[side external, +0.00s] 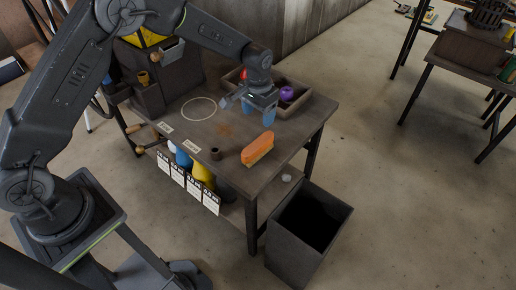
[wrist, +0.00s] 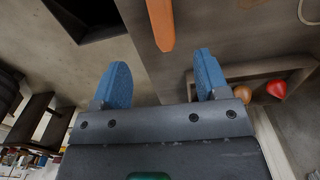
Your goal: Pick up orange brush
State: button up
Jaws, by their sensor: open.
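The orange brush (side external: 258,148) lies on the wooden table near its front right edge, with a pale bristle side showing below the orange body. It also shows in the wrist view (wrist: 161,22) at the top, partly cut off by the frame edge. My gripper (side external: 257,115) is above the table, behind the brush and apart from it. Its two blue fingers are spread with nothing between them in the wrist view (wrist: 162,82).
A tray (side external: 304,105) with a purple item (side external: 287,93) and other objects stands at the table's back. A white ring (side external: 199,109) marks the tabletop. A dark open bin (side external: 308,222) stands on the floor in front.

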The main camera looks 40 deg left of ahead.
aim_at(258, 143)
notch_tip(258, 143, down, 14)
jog(key=shift+f, duration=0.15)
dwell(0.5)
jog(key=c, duration=1)
jog(key=shift+c, duration=0.5)
jog(key=shift+r, duration=0.2)
notch_tip(258, 143, up, 4)
jog(key=shift+a+r, duration=0.1)
jog(key=shift+r, duration=0.05)
jog(key=s+a+r, duration=0.4)
jog(key=a+r, duration=0.2)
jog(key=a, duration=0.5)
jog(key=shift+r, duration=0.2)
